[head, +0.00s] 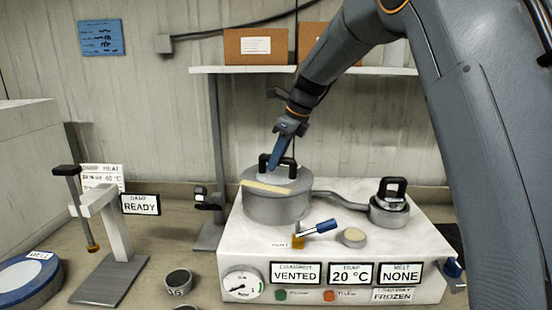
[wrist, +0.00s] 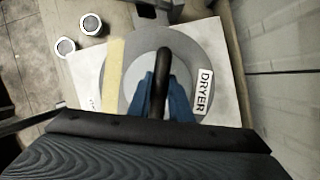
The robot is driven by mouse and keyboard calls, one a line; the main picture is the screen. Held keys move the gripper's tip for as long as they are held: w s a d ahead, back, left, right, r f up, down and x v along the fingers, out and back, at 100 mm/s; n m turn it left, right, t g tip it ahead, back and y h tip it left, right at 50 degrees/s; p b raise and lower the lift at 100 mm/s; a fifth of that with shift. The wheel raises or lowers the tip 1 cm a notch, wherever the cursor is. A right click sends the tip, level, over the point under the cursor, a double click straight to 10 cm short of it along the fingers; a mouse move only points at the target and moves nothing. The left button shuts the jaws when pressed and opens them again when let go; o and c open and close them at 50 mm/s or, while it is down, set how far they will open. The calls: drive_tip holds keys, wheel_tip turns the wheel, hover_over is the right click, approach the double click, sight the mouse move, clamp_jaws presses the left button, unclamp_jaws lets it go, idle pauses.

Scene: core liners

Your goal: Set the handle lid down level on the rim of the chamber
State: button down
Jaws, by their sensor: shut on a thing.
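The chamber (head: 272,210) is a wide grey cylinder on the left of the white machine top. My gripper (head: 278,156) points down over it, its blue fingers shut on the black handle of the handle lid (head: 291,163). In the wrist view the black handle (wrist: 160,72) stands between the blue fingers (wrist: 163,88), above a round grey lid disc (wrist: 136,62). The lid is at or just above the chamber top; I cannot tell whether it touches the rim all round. A pale yellow strip (head: 267,187) lies across the chamber's top, beside the handle.
A smaller pot (head: 389,210) with a black-handled top stands to the right, joined by a pipe. A blue-handled valve (head: 319,227) and a round pale-topped puck (head: 351,237) are in front. A shelf (head: 310,70) with boxes is behind. A stand (head: 108,225) is left.

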drive_tip(key=c, duration=1.5)
unclamp_jaws()
drive_tip(key=shift+c, duration=0.2)
drive_tip(key=shift+f, duration=0.1)
